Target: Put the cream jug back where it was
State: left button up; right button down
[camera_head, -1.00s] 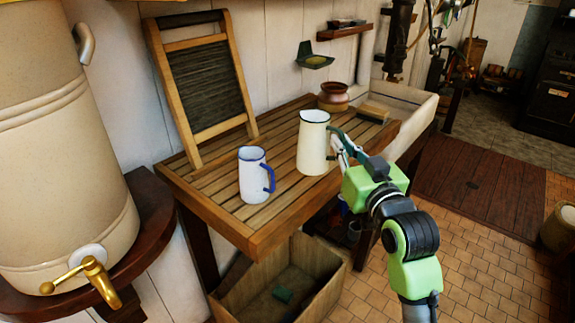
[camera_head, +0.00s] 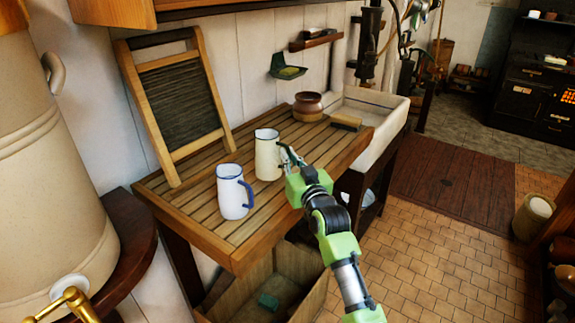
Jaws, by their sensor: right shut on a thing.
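The cream jug (camera_head: 268,156) is upright on or just above the slatted wooden table, with its dark rim at the top; I cannot tell whether its base touches the slats. My right gripper (camera_head: 287,158) is at the jug's right side, shut on it at the handle, which the fingers partly hide. A white jug with a blue handle (camera_head: 232,192) stands upright on the slats, in front and to the left of the cream jug, apart from it. My left gripper is not in view.
A washboard (camera_head: 184,100) leans on the wall at the back left of the slatted table (camera_head: 190,209). A brown pot (camera_head: 308,107) and a brush (camera_head: 346,122) lie behind, beside the white sink (camera_head: 372,130). A large urn (camera_head: 50,170) stands at left.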

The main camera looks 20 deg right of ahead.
jog(key=shift+w+a+f, duration=0.1)
jog(key=shift+w+f, duration=0.2)
jog(key=shift+w, duration=0.1)
notch_tip(320, 180, down, 3)
jog(key=shift+r+p, duration=0.1)
jog(key=shift+p, duration=0.7)
jog(key=shift+f, duration=0.25)
jog(key=c, duration=2.2)
grip_release()
jog(key=shift+f, duration=0.15)
jog(key=shift+s, duration=0.1)
jog(key=shift+r, duration=0.2)
